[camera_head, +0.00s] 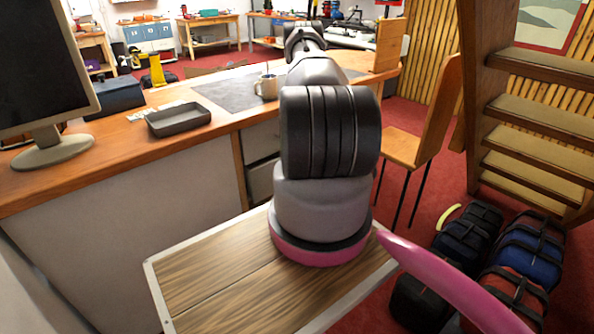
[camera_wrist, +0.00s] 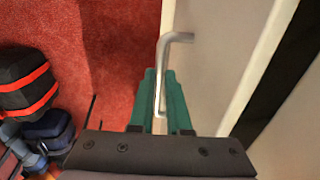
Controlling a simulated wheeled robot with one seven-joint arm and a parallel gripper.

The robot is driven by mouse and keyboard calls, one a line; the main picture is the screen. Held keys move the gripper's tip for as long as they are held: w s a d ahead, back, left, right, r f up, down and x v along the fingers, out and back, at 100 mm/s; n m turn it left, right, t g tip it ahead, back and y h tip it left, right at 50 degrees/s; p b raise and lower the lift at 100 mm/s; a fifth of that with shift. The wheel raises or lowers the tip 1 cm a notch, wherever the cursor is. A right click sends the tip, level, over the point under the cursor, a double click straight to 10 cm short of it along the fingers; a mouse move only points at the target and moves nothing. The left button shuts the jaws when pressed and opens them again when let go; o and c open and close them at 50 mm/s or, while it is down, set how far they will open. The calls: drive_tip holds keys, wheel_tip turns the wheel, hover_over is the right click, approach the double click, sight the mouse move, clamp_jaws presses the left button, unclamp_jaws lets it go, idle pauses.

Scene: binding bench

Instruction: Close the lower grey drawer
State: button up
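The lower grey drawer (camera_head: 262,179) is in the desk's drawer stack and stands partly out, with a dark gap above its front. My arm hides its right part. In the wrist view its pale front (camera_wrist: 215,60) carries a bent metal handle (camera_wrist: 178,38). My gripper (camera_wrist: 161,78) has two green fingers, one on each side of the handle bar. They are close together and appear shut on it. In the head view the gripper is hidden behind my arm.
The upper grey drawer (camera_head: 262,137) is above the lower one. The desk (camera_head: 120,160) holds a monitor (camera_head: 40,70), a grey tray (camera_head: 178,120) and a mug (camera_head: 266,87). A wooden chair (camera_head: 418,140) stands right of my arm. Bags (camera_head: 468,235) lie on the red floor at right.

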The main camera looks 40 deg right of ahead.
drive_tip(key=o, duration=0.4)
drive_tip(key=shift+c, duration=0.2)
drive_tip(key=shift+r, duration=0.1)
wheel_tip(320, 180, up, 10)
drive_tip(key=s, duration=0.2)
drive_tip(key=shift+r, duration=0.2)
drive_tip(key=shift+d, duration=0.1)
